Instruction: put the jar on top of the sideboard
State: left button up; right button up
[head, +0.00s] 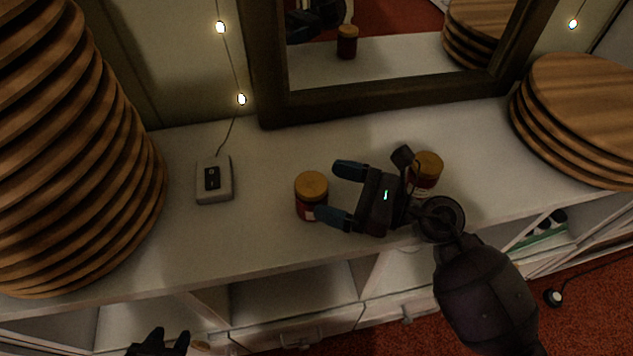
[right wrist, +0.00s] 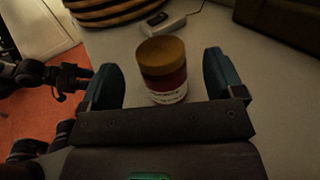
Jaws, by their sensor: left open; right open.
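A jar (head: 311,197) with a tan lid and a dark red body stands upright on the white sideboard top (head: 262,225). My right gripper (head: 338,195) is open just to the right of this jar, its fingers pointing at it. In the right wrist view the same jar (right wrist: 164,72) stands between the two open blue fingers, with gaps on both sides. A second, similar jar (head: 427,168) stands behind my right gripper, partly hidden by it. My left gripper (head: 160,342) is open and empty at the bottom edge of the head view, in front of the sideboard.
A tall stack of round wooden boards (head: 75,150) stands at the left, and a lower stack (head: 580,110) at the right. A framed mirror (head: 390,95) stands at the back. A small white switch box (head: 214,180) with a light cord lies left of the jar. Open shelves are below.

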jog(key=v, duration=0.7)
jog(key=shift+s+d, duration=0.2)
jog(key=shift+d, duration=0.2)
